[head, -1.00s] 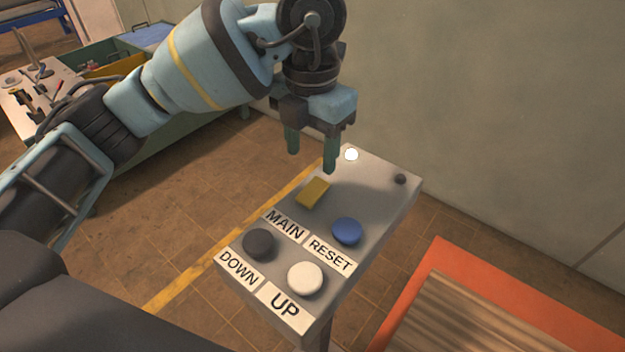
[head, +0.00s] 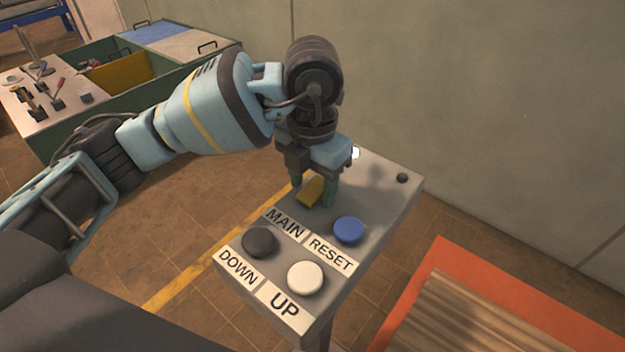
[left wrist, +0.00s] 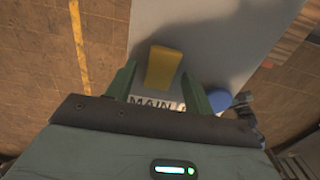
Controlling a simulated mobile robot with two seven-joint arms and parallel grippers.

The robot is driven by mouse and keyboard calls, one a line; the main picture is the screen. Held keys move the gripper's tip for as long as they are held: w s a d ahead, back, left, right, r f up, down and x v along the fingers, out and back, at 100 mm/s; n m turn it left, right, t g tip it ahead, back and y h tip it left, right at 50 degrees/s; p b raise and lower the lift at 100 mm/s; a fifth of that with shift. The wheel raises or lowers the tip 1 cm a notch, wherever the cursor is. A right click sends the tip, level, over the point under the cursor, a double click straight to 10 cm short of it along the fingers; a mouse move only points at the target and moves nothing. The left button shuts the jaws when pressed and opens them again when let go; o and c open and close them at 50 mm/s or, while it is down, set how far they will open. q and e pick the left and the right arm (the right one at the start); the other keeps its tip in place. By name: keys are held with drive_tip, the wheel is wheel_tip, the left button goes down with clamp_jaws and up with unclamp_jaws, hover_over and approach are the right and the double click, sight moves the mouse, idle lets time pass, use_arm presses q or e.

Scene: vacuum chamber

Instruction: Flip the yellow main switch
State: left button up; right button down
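The yellow main switch (head: 311,190) sits on the grey control panel (head: 385,205), just above the MAIN label (head: 284,223). My left gripper (head: 313,194) is low over the panel with its fingers on either side of the switch. In the left wrist view the fingers (left wrist: 158,88) are spread apart, and the yellow switch (left wrist: 162,67) shows between them with a gap on each side. The fingers partly hide the switch in the head view. I cannot tell whether a finger touches the panel. My right gripper is not in view.
The panel also carries a blue RESET button (head: 348,230), a black DOWN button (head: 259,242), a white UP button (head: 305,278), a small dark knob (head: 402,178) and a white lamp (head: 355,153). An orange-edged platform (head: 408,290) lies at right. A green workbench (head: 130,110) stands back left.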

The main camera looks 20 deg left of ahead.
use_arm(q)
drive_tip(key=c, duration=0.9)
drive_tip(key=shift+w+d+r+g+y+p, duration=0.2)
drive_tip(key=shift+g+y+p, duration=0.1)
drive_tip(key=shift+g+p, duration=0.4)
drive_tip(key=shift+c, duration=0.2)
drive_tip(key=shift+w+f+g+y+p, duration=0.1)
drive_tip(key=shift+w+g+y+p, duration=0.15)
drive_tip(key=shift+g, duration=0.4)
drive_tip(key=shift+g+y+p, duration=0.15)
drive_tip(key=shift+g+p, duration=0.15)
drive_tip(key=shift+g, duration=0.35)
drive_tip(key=shift+f, duration=0.1)
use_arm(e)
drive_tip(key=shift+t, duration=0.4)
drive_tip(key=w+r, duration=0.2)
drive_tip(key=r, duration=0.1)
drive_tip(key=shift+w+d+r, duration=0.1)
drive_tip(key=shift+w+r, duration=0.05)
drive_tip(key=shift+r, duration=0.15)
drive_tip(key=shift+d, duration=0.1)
use_arm(q)
drive_tip(key=o, duration=1)
